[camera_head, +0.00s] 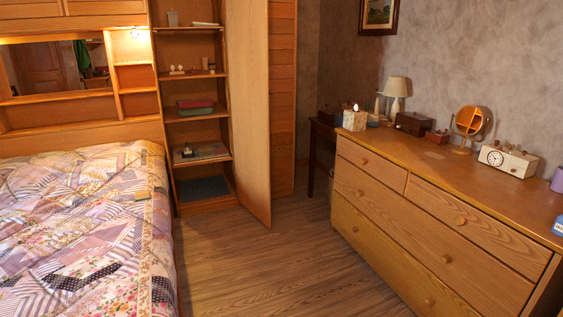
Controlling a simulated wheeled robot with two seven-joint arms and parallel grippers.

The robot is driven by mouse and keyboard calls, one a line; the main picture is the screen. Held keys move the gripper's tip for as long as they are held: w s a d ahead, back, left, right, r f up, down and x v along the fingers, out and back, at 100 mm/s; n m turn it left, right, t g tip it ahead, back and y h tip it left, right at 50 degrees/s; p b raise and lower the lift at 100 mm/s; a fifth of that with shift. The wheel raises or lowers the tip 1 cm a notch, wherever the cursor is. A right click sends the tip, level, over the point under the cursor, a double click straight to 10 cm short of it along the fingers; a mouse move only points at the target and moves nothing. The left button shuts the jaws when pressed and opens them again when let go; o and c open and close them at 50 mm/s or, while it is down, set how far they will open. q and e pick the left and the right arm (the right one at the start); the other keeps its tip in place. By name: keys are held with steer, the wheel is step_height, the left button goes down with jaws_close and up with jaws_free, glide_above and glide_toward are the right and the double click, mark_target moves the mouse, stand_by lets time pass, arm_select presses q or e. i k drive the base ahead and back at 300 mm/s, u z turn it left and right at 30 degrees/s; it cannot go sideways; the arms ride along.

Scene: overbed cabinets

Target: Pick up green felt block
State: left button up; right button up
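Neither of my grippers shows in the head view.
The bed (75,240) fills the left side. The tall cabinet's door (250,110) stands open into the room. A wooden dresser (440,220) stands at the right, with a lamp, mirror and clock on top. The wood floor (270,270) between is clear.

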mark_target(141, 195)
steer(key=i, duration=2.95)
steer(key=u, duration=1.2)
steer(key=i, duration=1.3)
steer(key=u, duration=0.45)
steer(key=i, duration=0.5)
